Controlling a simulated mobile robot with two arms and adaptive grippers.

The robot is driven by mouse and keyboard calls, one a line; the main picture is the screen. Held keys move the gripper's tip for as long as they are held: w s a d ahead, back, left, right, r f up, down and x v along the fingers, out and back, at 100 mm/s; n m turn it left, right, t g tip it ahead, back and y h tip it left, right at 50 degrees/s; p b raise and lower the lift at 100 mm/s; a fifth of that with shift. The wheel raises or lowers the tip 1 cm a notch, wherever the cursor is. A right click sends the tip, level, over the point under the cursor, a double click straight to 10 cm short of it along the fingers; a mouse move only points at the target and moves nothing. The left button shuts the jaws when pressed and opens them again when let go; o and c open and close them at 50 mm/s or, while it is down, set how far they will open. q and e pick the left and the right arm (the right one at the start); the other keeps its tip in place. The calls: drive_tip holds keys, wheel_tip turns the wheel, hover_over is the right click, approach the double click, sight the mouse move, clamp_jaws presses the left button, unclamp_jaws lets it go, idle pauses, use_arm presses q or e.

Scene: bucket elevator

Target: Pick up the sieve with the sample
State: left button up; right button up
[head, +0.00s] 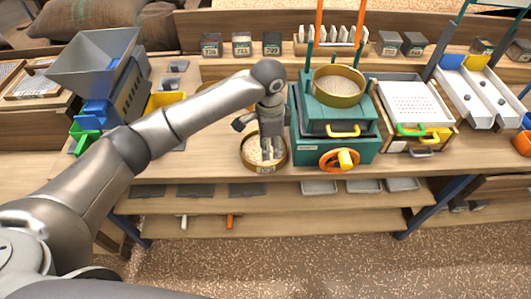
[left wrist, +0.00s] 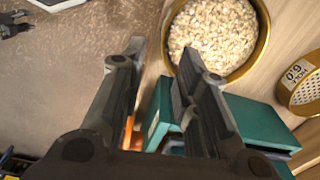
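A round brass sieve (head: 281,162) stands on the workbench in front of my left gripper's arm, with a label on its front wall. In the left wrist view the sieve (left wrist: 221,40) is filled with pale flaky sample. My left gripper (head: 267,150) points down at this sieve and is open. In the left wrist view its two fingers are apart, and the near sieve wall shows between the fingertips. The right fingertip overlaps the rim; contact cannot be told. My right gripper is not in the head view.
A teal machine (head: 310,149) with an orange handwheel stands just right of the sieve, with another filled brass sieve (head: 339,88) on top. A labelled perforated sieve (left wrist: 301,88) shows in the left wrist view. A grey hopper (head: 95,55) stands at left. The bench's front edge is close.

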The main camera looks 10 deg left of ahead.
sight(266, 165)
use_arm(q)
drive_tip(key=f, duration=0.2)
drive_tip(key=a+f, duration=0.1)
drive_tip(key=f, duration=0.1)
drive_tip(key=shift+w+f+p, duration=0.2)
drive_tip(key=shift+p, duration=0.2)
wheel_tip(266, 165, down, 4)
drive_tip(key=shift+s+a+f+p, duration=0.1)
drive_tip(key=shift+s+f+p, duration=0.05)
drive_tip(key=shift+p, duration=0.5)
drive_tip(key=shift+f, duration=0.45)
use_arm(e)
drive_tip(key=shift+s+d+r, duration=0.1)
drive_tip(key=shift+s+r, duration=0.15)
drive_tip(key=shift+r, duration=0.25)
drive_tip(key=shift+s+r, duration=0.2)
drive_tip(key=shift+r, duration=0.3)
use_arm(q)
clamp_jaws()
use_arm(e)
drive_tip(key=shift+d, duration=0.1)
